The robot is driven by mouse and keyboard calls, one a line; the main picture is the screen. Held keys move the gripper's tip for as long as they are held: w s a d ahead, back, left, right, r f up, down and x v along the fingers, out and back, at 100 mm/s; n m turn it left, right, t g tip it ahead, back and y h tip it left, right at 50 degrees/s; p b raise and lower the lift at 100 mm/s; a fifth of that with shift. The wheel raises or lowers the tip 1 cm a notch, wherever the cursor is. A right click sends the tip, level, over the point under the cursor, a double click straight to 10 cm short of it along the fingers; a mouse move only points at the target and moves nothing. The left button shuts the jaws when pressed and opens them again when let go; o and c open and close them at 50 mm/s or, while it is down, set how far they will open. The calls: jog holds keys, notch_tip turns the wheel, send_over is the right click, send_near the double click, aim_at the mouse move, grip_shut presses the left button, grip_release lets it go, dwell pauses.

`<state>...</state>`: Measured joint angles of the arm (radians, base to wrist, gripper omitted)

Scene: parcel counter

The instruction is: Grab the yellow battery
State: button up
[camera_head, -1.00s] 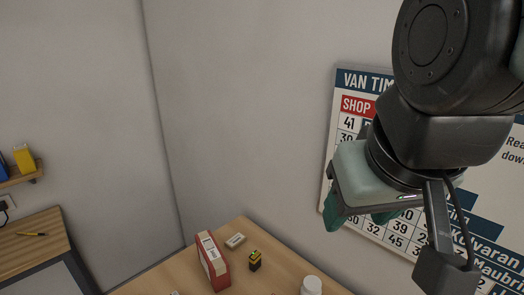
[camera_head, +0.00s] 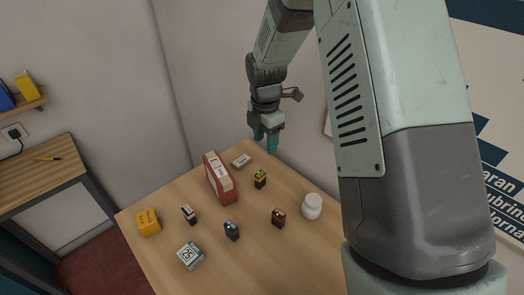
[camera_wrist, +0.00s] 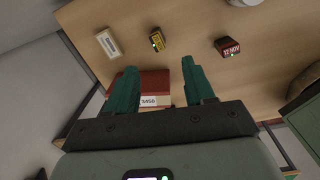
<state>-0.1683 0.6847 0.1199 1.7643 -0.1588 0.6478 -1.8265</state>
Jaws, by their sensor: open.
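The yellow battery (camera_head: 260,179), a small black block with a yellow top part, stands on the wooden counter, right of the red and white box (camera_head: 220,178). In the wrist view the yellow battery (camera_wrist: 157,40) is beyond the fingertips, roughly between their lines, with free counter around it. My gripper (camera_head: 265,142) hangs above the far end of the counter, fingers downward. In the wrist view my gripper (camera_wrist: 159,66) has its two green fingers wide apart with nothing between them; the red box (camera_wrist: 152,85) lies below, partly hidden.
Similar small blocks stand nearby: red-topped (camera_head: 278,218), blue-topped (camera_head: 231,231) and white-topped (camera_head: 189,214). A pale small box (camera_head: 241,160) lies behind the battery. A white jar (camera_head: 312,206), a yellow block (camera_head: 149,222) and a box marked 25 (camera_head: 190,256) are also on the counter.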

aim_at(260, 173)
jog(key=f+n, duration=0.1)
jog(key=f, duration=0.3)
jog(key=a+f+n, duration=0.1)
jog(key=f, duration=0.2)
jog(key=f+n, duration=0.1)
jog(key=f, duration=0.3)
jog(key=shift+w+a+f+g, duration=0.3)
jog(key=shift+a, duration=0.1)
jog(key=shift+d+f, duration=0.1)
jog(key=shift+f, duration=2.95)
jog(key=shift+w, duration=0.1)
jog(key=shift+c, duration=0.4)
grip_shut()
